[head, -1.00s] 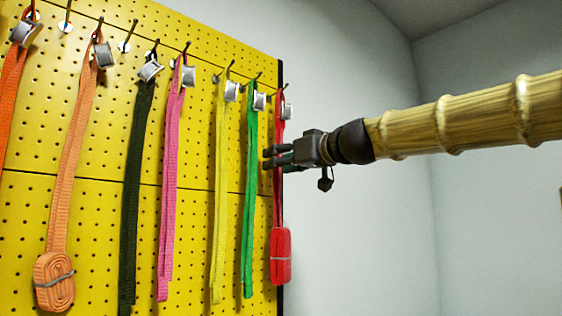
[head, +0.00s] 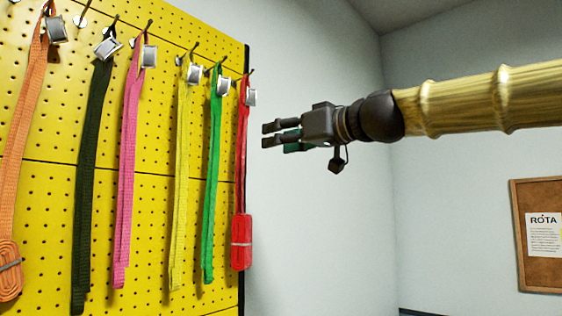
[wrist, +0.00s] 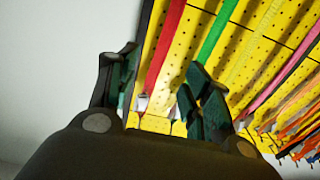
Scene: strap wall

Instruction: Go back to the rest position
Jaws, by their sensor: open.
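My gripper (head: 268,134) is open and empty in the head view, its two dark fingers pointing left toward the pegboard. It is in the air to the right of the red strap (head: 241,170) and clear of it. In the wrist view my gripper (wrist: 160,88) has its green-padded fingers spread apart. The red strap (wrist: 164,50) and the green strap (wrist: 216,35) show beyond the fingers there, with nothing held between them.
The yellow pegboard (head: 150,190) stands at left with hooks holding buckled straps: orange (head: 20,150), dark green (head: 90,180), pink (head: 128,160), yellow (head: 180,180) and green (head: 211,180). A corkboard (head: 540,275) hangs at right. Open air lies before the pale wall (head: 310,240).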

